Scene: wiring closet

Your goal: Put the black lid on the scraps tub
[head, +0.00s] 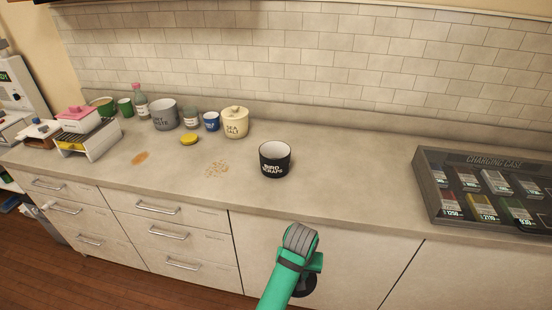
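The black scraps tub (275,163), lettered "BIRD SCRAPS", stands upright on the counter, open at the top with a pale inside. My green arm reaches up from the bottom edge, and its grey joint is in front of the drawers, below and right of the tub and apart from it. A dark rounded shape shows beside and below the arm; I cannot tell whether it is the black lid or part of my arm. No black lid shows clearly elsewhere. The fingers of my gripper cannot be made out.
Crumbs (217,169) and a yellow lid (189,139) lie left of the tub. A cream sea salt jar (235,123), a grey canister (165,115) and other containers stand behind. A charging case (435,195) is at right. The counter between tub and case is clear.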

